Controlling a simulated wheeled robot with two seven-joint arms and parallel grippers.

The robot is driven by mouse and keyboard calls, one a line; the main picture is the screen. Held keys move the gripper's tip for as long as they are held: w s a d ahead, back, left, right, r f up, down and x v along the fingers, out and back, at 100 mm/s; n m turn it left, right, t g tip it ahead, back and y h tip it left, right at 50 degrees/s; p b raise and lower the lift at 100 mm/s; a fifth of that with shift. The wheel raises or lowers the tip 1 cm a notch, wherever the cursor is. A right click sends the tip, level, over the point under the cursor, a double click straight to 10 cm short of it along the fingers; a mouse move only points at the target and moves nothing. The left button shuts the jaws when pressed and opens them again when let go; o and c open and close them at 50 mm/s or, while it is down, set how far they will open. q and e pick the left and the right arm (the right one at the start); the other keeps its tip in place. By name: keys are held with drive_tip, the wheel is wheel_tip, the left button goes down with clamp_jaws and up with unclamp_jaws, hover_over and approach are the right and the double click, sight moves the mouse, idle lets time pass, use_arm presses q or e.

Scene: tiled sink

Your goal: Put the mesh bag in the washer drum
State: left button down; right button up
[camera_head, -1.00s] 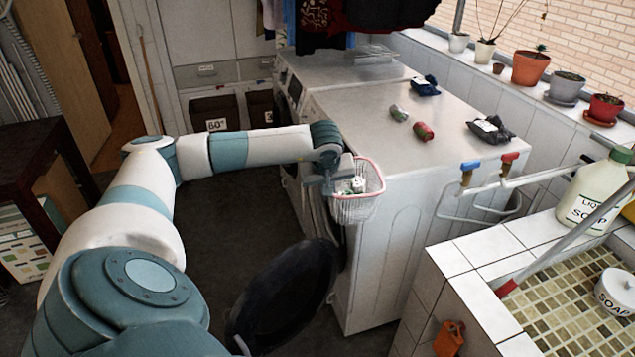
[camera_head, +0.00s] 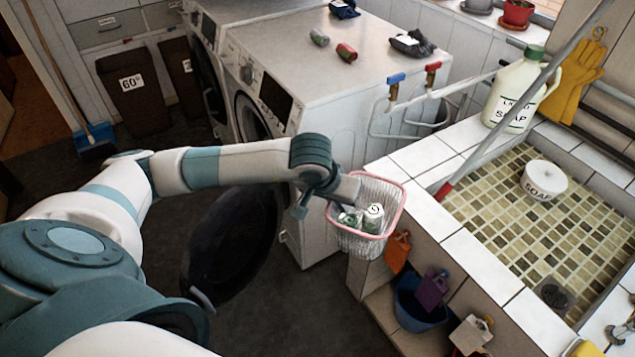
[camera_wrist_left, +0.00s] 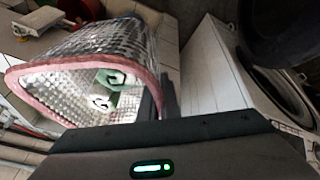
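The washer (camera_head: 310,90) stands behind my forearm. Its round black door (camera_head: 230,245) is swung open towards me. The drum opening (camera_head: 250,118) shows only partly, as a dark hole. My right gripper is not in view.
The tiled sink (camera_head: 520,230) is close to the bag's right, with orange and purple items (camera_head: 432,287) below its edge. Cans and a dark packet (camera_head: 412,43) lie on the washer top. Dark floor is free left of the door.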

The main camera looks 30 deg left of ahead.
use_arm(q)
drive_tip(key=d, duration=0.2)
drive_tip(key=s+d+m, duration=0.1)
drive_tip(key=d, duration=0.1)
drive_tip(key=s+d+m+h, duration=0.1)
drive_tip(key=shift+s+d+f+b, duration=0.2)
drive_tip(key=shift+d+b, duration=0.1)
drive_tip(key=shift+d, duration=0.1)
